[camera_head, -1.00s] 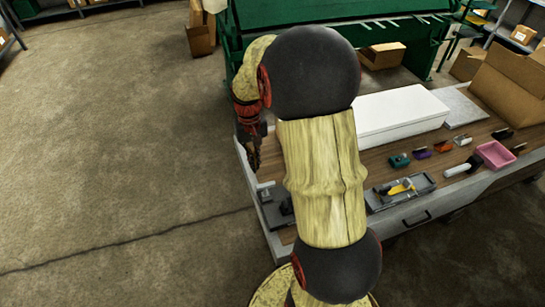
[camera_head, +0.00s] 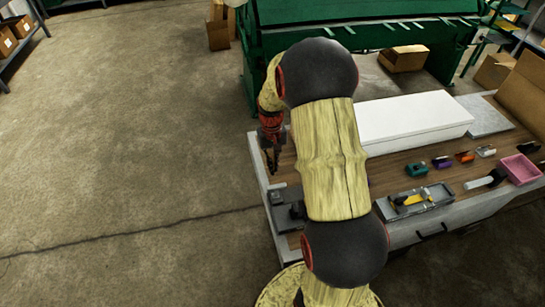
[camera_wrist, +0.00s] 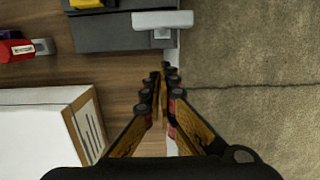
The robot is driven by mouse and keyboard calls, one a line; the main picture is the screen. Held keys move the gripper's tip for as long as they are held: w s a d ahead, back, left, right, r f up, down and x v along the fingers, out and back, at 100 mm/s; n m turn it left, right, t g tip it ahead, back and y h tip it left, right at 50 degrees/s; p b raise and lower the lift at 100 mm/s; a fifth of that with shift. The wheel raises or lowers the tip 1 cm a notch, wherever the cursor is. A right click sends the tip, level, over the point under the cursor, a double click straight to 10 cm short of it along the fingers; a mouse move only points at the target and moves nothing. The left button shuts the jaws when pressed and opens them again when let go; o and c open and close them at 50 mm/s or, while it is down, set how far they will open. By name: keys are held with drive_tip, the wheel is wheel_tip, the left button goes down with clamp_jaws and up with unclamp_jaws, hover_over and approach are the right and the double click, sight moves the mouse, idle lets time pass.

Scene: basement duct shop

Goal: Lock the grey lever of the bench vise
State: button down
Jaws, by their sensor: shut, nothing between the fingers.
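The bench vise (camera_wrist: 115,33) is a dark grey block at the top of the wrist view. The grey lever (camera_wrist: 160,20) is a light grey bar lying crosswise at the vise's right end, by the bench edge. In the head view the vise (camera_head: 290,213) sits at the bench's left end, partly hidden by my arm. My gripper (camera_wrist: 165,72) points down and is shut and empty. Its tips show just below the lever in the wrist view, apart from it in the picture; their height above the bench is unclear. The gripper (camera_head: 271,168) also shows in the head view.
A white box (camera_head: 413,118) lies behind on the wooden bench top (camera_head: 385,178). To the right are a grey tray (camera_head: 425,203) with a yellow tool, a pink bin (camera_head: 521,168) and several small coloured items. Open concrete floor (camera_head: 130,150) lies to the left.

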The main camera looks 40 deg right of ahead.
sight(279, 186)
drive_tip(key=shift+s+a, duration=0.35)
drive_tip(key=shift+s, duration=0.4)
drive_tip(key=shift+s+a, duration=0.35)
drive_tip(key=shift+s, duration=0.4)
drive_tip(key=shift+s+a+t+h+b, duration=0.35)
drive_tip(key=shift+s+t+b, duration=0.3)
drive_tip(key=shift+s+b, duration=0.1)
drive_tip(key=shift+s+a+t+h+b, duration=0.35)
drive_tip(key=shift+s+t+b, duration=0.25)
drive_tip(key=shift+s+t, duration=0.1)
drive_tip(key=shift+s+a, duration=0.35)
drive_tip(key=shift+s, duration=0.4)
drive_tip(key=shift+r, duration=0.6)
wheel_tip(279, 186, up, 11)
drive_tip(key=s, duration=0.1)
drive_tip(key=shift+s+a+f, duration=0.15)
drive_tip(key=shift+s+a, duration=0.25)
drive_tip(key=shift+a, duration=0.05)
